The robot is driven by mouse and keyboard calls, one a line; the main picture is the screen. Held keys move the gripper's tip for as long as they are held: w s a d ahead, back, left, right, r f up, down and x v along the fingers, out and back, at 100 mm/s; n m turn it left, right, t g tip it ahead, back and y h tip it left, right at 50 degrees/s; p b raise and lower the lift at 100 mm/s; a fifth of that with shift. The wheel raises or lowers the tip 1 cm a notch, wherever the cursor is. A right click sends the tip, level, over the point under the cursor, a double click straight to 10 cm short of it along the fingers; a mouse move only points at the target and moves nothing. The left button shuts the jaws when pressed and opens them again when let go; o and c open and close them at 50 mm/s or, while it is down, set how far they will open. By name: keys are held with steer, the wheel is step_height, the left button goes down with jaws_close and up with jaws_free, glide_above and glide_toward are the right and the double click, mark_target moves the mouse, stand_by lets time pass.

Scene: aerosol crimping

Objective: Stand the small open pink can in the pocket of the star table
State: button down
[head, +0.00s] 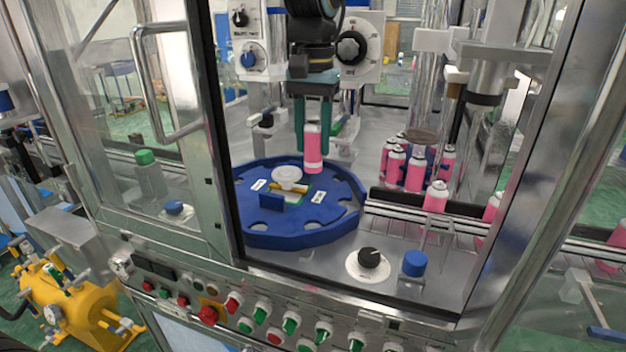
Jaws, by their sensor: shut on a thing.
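A small pink can (313,149) with a pale top hangs upright in my gripper (313,118), whose green-tipped fingers are shut on it. The blue star table (340,219) lies below and to the left of the can, with scalloped pockets along its rim. The can's lower end shows over the table's far right part; I cannot tell how high above the surface it is. A front pocket (257,227) of the table looks empty. The pocket nearest the can is not clearly visible.
Several pink cans (415,172) stand together behind the dark rail at right, and more are along the conveyor (455,235). A white disc (287,174) and a blue block sit at the table's centre. A steel door frame and handle (160,80) stand at left.

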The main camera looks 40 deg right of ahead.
step_height(320, 180, down, 8)
steer(key=b, duration=0.7)
steer(key=shift+r, duration=0.25)
step_height(320, 180, down, 4)
steer(key=b, duration=0.3)
steer(key=shift+r, duration=0.2)
steer(key=shift+a+f, duration=0.1)
steer(key=shift+f, duration=0.1)
steer(key=shift+f+b, duration=0.75)
steer(key=shift+f, duration=0.4)
steer(key=shift+f, duration=0.1)
